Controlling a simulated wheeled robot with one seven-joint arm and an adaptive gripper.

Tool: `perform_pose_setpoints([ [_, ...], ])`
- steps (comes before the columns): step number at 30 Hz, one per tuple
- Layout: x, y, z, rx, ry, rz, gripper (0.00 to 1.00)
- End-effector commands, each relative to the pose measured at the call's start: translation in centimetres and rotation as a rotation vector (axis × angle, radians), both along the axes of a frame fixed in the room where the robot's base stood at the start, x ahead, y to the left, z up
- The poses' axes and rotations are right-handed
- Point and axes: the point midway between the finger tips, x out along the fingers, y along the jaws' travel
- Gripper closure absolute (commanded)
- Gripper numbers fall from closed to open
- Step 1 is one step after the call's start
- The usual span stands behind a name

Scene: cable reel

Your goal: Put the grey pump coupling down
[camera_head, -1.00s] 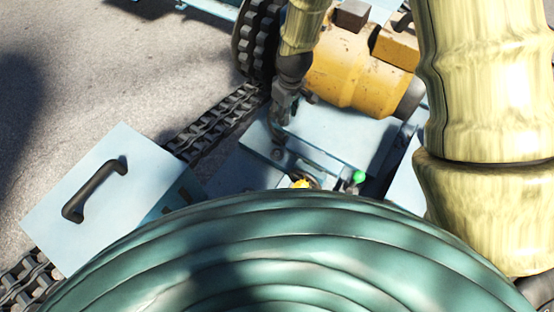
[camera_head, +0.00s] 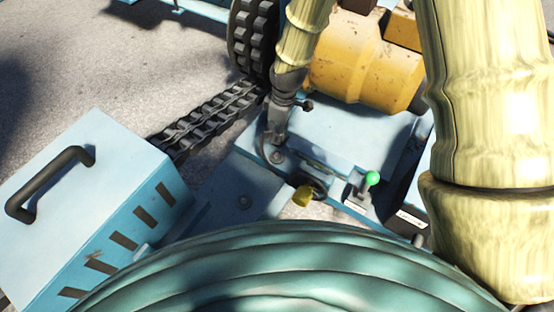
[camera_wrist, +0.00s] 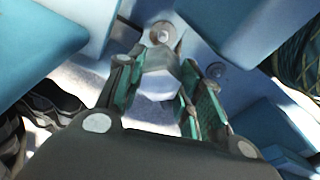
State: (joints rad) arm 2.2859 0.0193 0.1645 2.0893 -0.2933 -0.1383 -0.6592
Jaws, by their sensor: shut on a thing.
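My gripper (camera_head: 276,128) points down over the blue machine deck, below the cream sleeve of my arm. The wrist view shows its two fingers with green pads (camera_wrist: 160,68), shut on a grey piece, which I take to be the grey pump coupling (camera_wrist: 158,84). In the head view the coupling is small and hard to tell from the fingers. The light blue deck (camera_head: 335,138) lies close below and around the fingertips. I cannot tell whether the coupling touches it.
A yellow motor (camera_head: 365,72) lies behind. A chain (camera_head: 207,118) and a blue handled box (camera_head: 95,190) are at left. A green hose reel (camera_head: 300,265) fills the front.

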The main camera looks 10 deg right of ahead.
Motion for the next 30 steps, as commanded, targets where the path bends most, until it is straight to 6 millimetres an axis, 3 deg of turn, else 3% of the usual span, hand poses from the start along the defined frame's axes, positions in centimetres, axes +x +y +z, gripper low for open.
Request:
perform_pose_setpoints([
  [5, 0.0, 0.0, -1.6, -0.001, 0.001, 0.006, 0.91],
  [13, -0.1, 0.0, -5.9, 0.0, 0.002, 0.005, 0.91],
  [19, 0.0, 0.0, -7.1, 0.0, 0.0, 0.005, 0.91],
  [25, 0.0, 0.0, -9.7, -0.001, 0.001, 0.004, 0.91],
  [30, 0.0, 0.0, -10.0, 0.001, -0.001, 0.004, 0.91],
])
